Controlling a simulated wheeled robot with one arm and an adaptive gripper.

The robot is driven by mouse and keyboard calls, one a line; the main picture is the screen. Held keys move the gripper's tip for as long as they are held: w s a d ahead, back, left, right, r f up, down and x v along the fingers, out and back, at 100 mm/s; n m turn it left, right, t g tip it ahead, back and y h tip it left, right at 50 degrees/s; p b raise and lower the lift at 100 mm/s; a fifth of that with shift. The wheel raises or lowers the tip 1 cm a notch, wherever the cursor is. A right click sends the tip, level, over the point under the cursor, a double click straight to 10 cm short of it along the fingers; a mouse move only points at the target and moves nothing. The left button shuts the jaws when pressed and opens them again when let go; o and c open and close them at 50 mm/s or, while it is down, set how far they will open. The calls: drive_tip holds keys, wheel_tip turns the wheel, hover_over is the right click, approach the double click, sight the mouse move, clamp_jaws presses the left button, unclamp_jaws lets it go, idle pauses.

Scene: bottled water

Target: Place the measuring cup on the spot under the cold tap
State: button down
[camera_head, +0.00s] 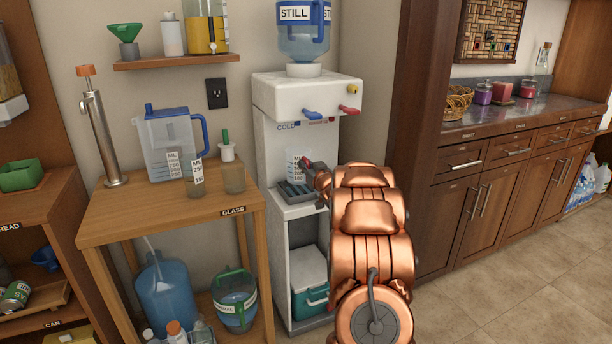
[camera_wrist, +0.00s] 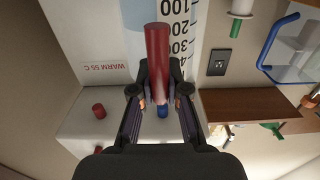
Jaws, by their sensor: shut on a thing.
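The clear measuring cup (camera_head: 293,164) with ML marks is in the dispenser's recess, upright, below the COLD label and just above or on the drip tray (camera_head: 294,200); I cannot tell if it touches. My gripper (camera_head: 318,180) is shut on the cup's red handle, which fills the middle of the wrist view (camera_wrist: 157,55), with the cup's scale (camera_wrist: 178,30) behind it. The blue cold tap (camera_head: 312,114) is above the cup and slightly right in the head view. It also shows between my fingers in the wrist view (camera_wrist: 163,112). The red warm tap (camera_head: 348,110) is further right.
The white dispenser (camera_head: 278,95) carries a STILL bottle (camera_head: 303,45). To its left, a wooden table (camera_head: 135,207) holds a blue-handled pitcher (camera_head: 165,150), a steel pump cylinder (camera_head: 104,140) and glasses. A counter (camera_head: 480,117) stands right; the floor before it is clear.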

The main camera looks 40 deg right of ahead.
drive_tip(key=shift+w+d+r, duration=0.1)
drive_tip(key=shift+w+r, duration=0.05)
drive_tip(key=shift+w, duration=0.1)
drive_tip(key=shift+f+b, duration=0.35)
drive_tip(key=shift+f, duration=1.4)
drive_tip(key=shift+f, duration=0.1)
drive_tip(key=c, duration=1.2)
unclamp_jaws()
drive_tip(key=v, duration=1.2)
